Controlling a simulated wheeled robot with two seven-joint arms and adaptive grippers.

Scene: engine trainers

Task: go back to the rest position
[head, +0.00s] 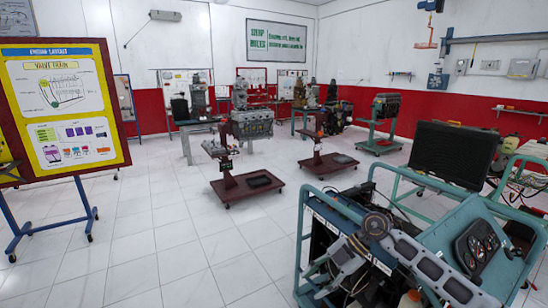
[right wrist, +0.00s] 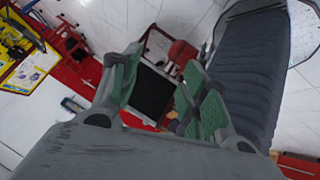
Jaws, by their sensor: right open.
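My right gripper (right wrist: 162,64) shows in the right wrist view with its two green-padded fingers spread well apart. Nothing is held between them. Beyond the gap I see a dark flat panel (right wrist: 150,97) and red parts of a stand, apart from the fingers. In the head view I cannot pick out the right fingertips with certainty among the grey parts at the lower right. My left gripper is in neither view.
An engine trainer with a teal frame (head: 300,240) fills the lower right of the head view. A yellow poster board (head: 115,110) stands at the left. Two dark-red wheeled stands (head: 228,190) are mid-room. The white tiled floor (head: 150,250) at the front left is clear.

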